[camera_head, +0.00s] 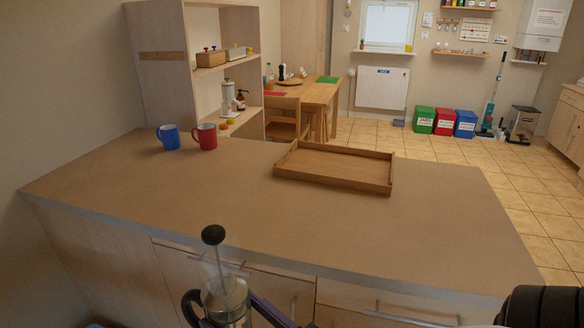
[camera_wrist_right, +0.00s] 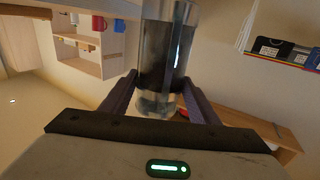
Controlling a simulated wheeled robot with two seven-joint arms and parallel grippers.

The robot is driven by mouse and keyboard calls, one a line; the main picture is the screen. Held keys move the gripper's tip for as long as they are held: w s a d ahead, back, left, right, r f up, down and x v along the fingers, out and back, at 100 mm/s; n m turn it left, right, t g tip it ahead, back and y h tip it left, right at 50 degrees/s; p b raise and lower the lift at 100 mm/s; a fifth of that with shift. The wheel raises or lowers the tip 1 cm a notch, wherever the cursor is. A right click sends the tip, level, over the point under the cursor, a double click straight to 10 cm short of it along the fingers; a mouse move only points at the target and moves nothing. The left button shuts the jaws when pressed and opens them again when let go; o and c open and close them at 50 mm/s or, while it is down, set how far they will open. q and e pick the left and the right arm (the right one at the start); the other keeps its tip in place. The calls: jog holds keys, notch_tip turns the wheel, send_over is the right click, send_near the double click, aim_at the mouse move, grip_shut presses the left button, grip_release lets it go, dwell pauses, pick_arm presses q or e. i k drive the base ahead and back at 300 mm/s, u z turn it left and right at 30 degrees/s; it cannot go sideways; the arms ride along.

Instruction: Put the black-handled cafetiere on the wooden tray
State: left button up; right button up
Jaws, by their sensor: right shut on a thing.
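The cafetiere (camera_head: 232,298) has a clear glass body, a black side handle and a black plunger knob. It shows at the bottom of the head view, in front of the worktop's near edge and roughly upright. My right gripper (camera_head: 226,308) is shut around its glass body; in the wrist view the two fingers (camera_wrist_right: 160,102) sit on either side of the glass (camera_wrist_right: 168,55). The wooden tray (camera_head: 335,166) lies empty on the far right part of the worktop, well beyond the cafetiere. My left gripper is not in view.
A blue mug (camera_head: 170,138) and a red mug (camera_head: 205,137) stand at the worktop's far left, near a shelf unit (camera_head: 165,65). The brown worktop (camera_head: 260,215) is clear between its near edge and the tray. A dining table (camera_head: 305,93) stands farther back.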

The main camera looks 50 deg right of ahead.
aim_at(338, 166)
jog(key=u, duration=0.75)
jog(key=i, duration=0.85)
jog(key=z, duration=2.35)
